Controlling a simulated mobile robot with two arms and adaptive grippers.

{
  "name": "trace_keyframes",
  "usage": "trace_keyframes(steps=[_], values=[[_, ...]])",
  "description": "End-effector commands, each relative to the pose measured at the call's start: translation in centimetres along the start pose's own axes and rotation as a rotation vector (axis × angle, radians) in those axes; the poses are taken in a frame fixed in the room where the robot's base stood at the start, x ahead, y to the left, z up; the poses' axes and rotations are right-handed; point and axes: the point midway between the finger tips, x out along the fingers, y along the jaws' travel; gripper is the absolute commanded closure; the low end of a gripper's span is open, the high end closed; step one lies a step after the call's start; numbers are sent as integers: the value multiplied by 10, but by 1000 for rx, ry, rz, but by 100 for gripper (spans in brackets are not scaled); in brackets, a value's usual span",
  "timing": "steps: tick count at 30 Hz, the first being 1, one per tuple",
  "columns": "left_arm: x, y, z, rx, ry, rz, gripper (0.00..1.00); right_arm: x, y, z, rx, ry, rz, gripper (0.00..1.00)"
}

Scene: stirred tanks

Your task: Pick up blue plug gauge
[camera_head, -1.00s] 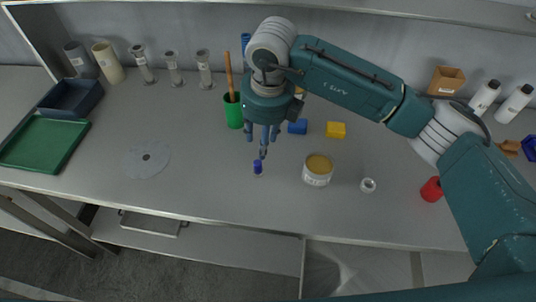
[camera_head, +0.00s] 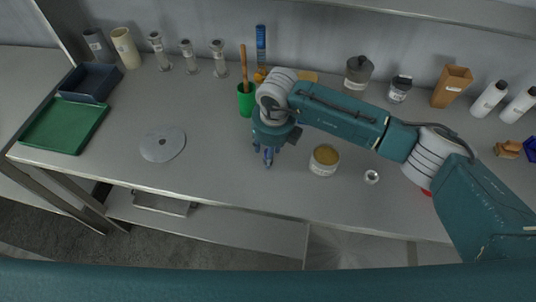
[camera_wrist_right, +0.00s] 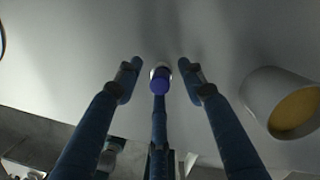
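The blue plug gauge (camera_wrist_right: 161,80) stands on the bench, its blue end toward the camera in the right wrist view and a pale metal part behind it. In the head view it (camera_head: 268,159) is small and partly hidden by my fingers. My right gripper (camera_head: 265,155) points down over it. In the right wrist view the fingers of my right gripper (camera_wrist_right: 158,68) are spread around the gauge, with visible gaps at left and right; the third finger overlaps it from below, and contact cannot be told. My left gripper is not in view.
A tin with tan contents (camera_head: 324,160) stands close right of the gripper, with a small white ring-like part (camera_head: 371,177) beyond. A green cup (camera_head: 246,100) stands behind left. A grey disc (camera_head: 162,144) lies left, near a green tray (camera_head: 64,126). The bench front is clear.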

Motion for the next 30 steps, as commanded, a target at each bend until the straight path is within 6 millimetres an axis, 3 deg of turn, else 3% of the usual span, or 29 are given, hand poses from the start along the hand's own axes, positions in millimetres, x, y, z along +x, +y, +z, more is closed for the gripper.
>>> trace_keyframes(steps=[2,6,8,22,26,30], values=[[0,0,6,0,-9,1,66,0,0,0,0,0,0,64],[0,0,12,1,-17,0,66,0,0,0,0,0,0,92],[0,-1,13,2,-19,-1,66,0,0,0,0,0,0,100],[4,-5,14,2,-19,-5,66,-10,0,3,0,-4,0,100],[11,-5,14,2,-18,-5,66,-26,0,6,-2,-5,0,100],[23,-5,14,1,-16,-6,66,-57,0,11,-3,-8,-2,100]])
